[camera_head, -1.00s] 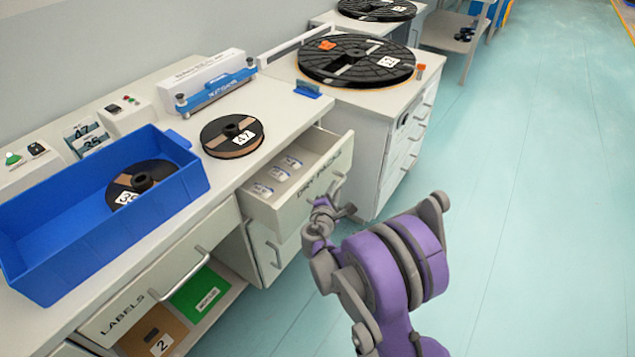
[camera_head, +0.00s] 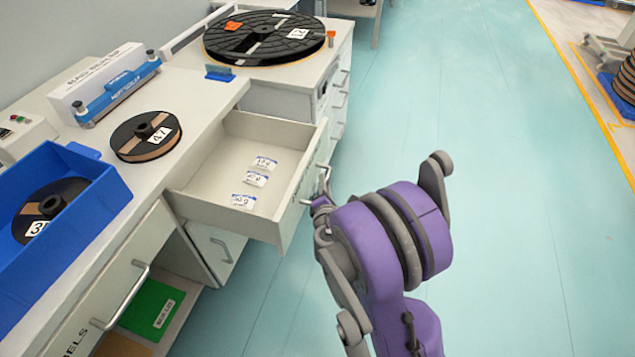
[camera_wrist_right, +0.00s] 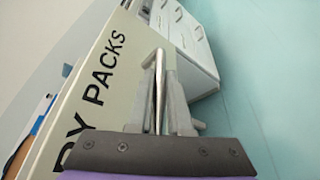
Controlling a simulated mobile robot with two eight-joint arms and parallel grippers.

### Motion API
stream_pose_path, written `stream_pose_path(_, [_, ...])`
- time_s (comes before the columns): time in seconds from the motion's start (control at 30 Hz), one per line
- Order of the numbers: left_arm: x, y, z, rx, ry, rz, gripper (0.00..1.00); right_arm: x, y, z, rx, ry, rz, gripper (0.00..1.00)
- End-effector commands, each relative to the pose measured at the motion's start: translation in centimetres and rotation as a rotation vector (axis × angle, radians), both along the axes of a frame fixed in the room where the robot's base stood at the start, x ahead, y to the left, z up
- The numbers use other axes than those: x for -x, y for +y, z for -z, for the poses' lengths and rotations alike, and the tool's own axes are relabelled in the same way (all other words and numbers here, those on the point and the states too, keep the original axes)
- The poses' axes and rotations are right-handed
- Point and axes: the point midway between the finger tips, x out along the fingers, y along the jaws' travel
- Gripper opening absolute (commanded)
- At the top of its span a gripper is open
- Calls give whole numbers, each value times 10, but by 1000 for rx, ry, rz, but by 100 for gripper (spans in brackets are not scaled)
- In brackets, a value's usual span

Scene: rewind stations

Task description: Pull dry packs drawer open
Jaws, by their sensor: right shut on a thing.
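The dry packs drawer (camera_head: 290,185) stands well out from the bench. Several small white and blue packs (camera_head: 255,179) lie on its floor. In the right wrist view, the drawer front (camera_wrist_right: 100,75) carries the letters "RY PACKS", and its metal handle (camera_wrist_right: 159,88) runs between my gripper fingers. My right gripper (camera_head: 322,196) is shut on that handle at the drawer's front; it also shows in the right wrist view (camera_wrist_right: 160,95). My purple right wrist hides part of the gripper in the head view. My left gripper is out of view.
A blue bin (camera_head: 85,220) with a reel stands on the bench, beside a reel marked 47 (camera_head: 146,136). A large reel (camera_head: 265,38) lies on the cabinet behind. The labels drawer (camera_head: 125,270) is below left. Open green floor (camera_head: 480,150) lies to the right.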

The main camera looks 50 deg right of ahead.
Motion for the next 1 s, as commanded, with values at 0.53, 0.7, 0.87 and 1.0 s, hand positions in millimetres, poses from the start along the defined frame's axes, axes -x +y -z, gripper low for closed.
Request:
stream_pose_path(0.53, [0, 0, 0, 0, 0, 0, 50, 0, 0, 0, 0, 0, 0, 47])
stream_pose_path(0.7, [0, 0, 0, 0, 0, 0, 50, 0, 0, 0, 0, 0, 0, 47])
stream_pose_path(0.87, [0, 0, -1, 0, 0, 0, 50, 4, 5, -2, 0, 0, -2, 47])
stream_pose_path(1.0, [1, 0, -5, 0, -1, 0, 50, 18, 21, -7, 0, 0, -2, 47])
